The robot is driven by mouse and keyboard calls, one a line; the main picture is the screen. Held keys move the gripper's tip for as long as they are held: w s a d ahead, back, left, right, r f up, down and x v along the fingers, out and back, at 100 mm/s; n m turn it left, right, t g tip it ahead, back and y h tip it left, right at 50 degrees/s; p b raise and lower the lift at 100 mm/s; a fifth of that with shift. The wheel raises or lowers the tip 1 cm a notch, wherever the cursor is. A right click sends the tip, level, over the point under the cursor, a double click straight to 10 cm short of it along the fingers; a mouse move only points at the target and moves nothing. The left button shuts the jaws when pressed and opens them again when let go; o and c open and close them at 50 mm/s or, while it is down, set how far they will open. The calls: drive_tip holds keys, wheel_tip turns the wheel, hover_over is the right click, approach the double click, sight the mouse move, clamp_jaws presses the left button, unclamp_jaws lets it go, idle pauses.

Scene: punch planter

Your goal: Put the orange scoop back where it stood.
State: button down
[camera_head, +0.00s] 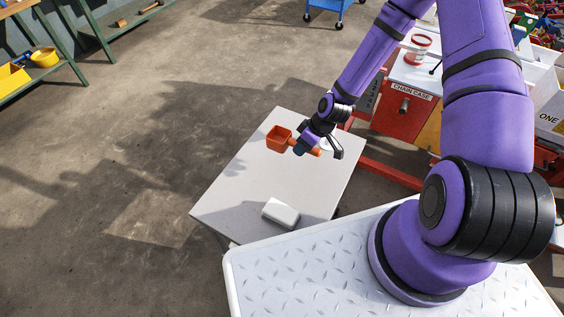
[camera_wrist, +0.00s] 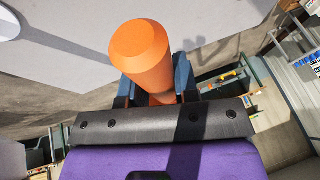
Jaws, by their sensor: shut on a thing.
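The orange scoop (camera_head: 280,139) is in the head view, over the far half of a light grey table. Its square cup points left and its handle runs right into my gripper (camera_head: 307,148). My gripper is shut on the handle. In the wrist view the orange handle (camera_wrist: 142,55) stands between the blue-grey fingers of my gripper (camera_wrist: 155,82), and the scoop's cup is not seen there. I cannot tell whether the scoop touches the table (camera_head: 240,195) or is held above it.
A white block-like object (camera_head: 281,212) lies on the table's near part. A red cabinet marked "CHAIN CASE" (camera_head: 405,105) stands right of the table, with a white and red tub (camera_head: 417,48) on top. The table's left part is bare.

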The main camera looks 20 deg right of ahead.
drive_tip(key=shift+f, duration=4.75)
drive_tip(key=shift+f, duration=0.25)
drive_tip(key=c, duration=0.9)
unclamp_jaws()
drive_tip(key=shift+o, duration=0.2)
